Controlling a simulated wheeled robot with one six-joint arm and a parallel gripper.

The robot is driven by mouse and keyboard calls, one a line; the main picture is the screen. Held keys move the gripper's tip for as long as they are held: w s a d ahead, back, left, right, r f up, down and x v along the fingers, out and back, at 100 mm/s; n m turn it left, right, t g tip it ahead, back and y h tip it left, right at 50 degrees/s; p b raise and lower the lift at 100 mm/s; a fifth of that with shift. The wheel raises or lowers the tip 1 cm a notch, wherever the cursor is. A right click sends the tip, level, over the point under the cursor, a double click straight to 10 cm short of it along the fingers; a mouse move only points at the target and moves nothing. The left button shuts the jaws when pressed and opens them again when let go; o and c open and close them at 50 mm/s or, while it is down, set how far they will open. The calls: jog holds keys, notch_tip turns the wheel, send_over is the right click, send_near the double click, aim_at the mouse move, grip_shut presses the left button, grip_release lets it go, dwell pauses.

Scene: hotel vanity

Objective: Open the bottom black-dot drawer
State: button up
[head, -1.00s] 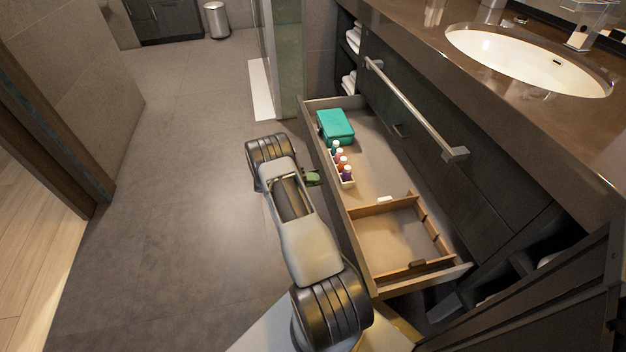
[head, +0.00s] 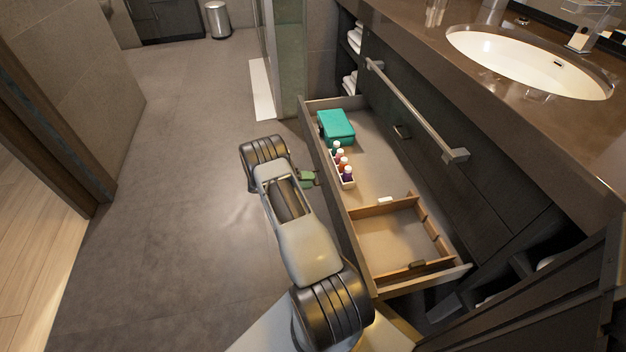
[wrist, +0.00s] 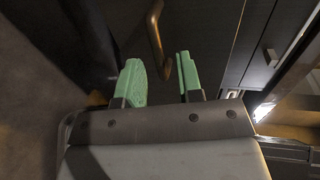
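A dark drawer (head: 372,284) stands pulled out from the vanity, its inside open to view. My gripper (head: 309,179) is beside the outer face of its front panel, low over the floor side. In the wrist view my gripper (wrist: 160,72) has its two green fingers apart and nothing between the pads. A bronze-coloured bar handle (wrist: 156,38) lies just ahead of the gap between the fingertips, on a dark front. I cannot tell whether a finger touches it. No black dot shows in either view.
The drawer holds a teal box (head: 336,127), small bottles (head: 341,165) in a white holder, and a wooden divider (head: 385,208). Above are a towel bar (head: 415,112) and a counter with a sink (head: 530,62). Open floor (head: 170,200) lies to the left.

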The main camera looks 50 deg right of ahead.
jog(key=p+v, duration=0.1)
jog(key=v, duration=1)
jog(key=shift+a+p, duration=0.25)
jog(key=shift+p, duration=0.1)
jog(key=shift+w+r, duration=0.1)
jog(key=shift+w, duration=0.05)
